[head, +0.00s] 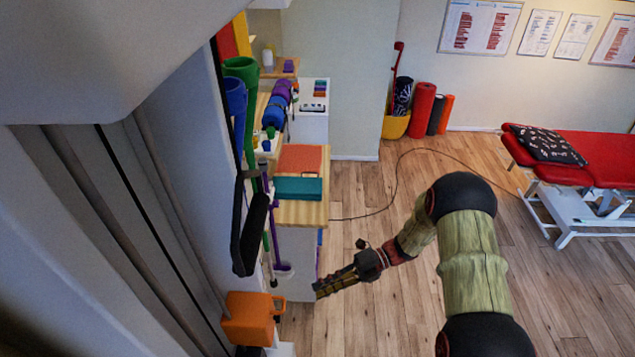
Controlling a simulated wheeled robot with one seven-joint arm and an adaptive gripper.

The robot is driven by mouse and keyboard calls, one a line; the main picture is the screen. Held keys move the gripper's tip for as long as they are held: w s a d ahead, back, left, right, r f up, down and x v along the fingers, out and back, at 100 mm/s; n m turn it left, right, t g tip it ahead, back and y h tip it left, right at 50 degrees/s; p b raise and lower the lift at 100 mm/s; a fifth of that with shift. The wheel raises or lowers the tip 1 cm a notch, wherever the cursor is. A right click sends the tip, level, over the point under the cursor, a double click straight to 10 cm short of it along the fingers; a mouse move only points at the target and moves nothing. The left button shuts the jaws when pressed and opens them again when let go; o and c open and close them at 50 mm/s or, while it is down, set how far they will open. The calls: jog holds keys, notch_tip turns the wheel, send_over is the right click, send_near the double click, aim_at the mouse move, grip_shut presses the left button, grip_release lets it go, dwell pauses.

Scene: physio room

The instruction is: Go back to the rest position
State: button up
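My arm reaches in from the lower right of the head view, over the wooden floor (375,320). My gripper (318,290) is at its far end, pointing left toward the low cabinet (296,248). It shows side-on and small, so I cannot tell whether its fingers are open or shut. I see nothing clearly held in it. Whether it touches the cabinet front is also unclear.
An orange box (248,318) stands at lower left. The cabinet top (300,213) bears a teal block (297,188) and an orange block (300,158). A red treatment table (600,165) stands right. A cable (395,175) crosses the floor. Mid-floor is otherwise open.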

jog(key=s+d+f+n+g+h+b, duration=0.15)
jog(key=s+d+n+h, duration=0.7)
jog(key=n, duration=0.95)
jog(key=s+d+r+n+t+h+b, duration=0.3)
jog(key=s+r+n+t+b, duration=0.2)
jog(key=r+n+t+b, duration=0.1)
jog(key=s+d+r+n+t+h+b, duration=0.3)
jog(key=s+d+r+n+t+b, duration=0.1)
jog(key=r+n+b, duration=0.4)
jog(key=shift+s+d+r+n+t+b, duration=0.25)
jog(key=shift+s+r+n+t, duration=0.35)
jog(key=shift+s+t, duration=0.35)
jog(key=shift+w, duration=0.15)
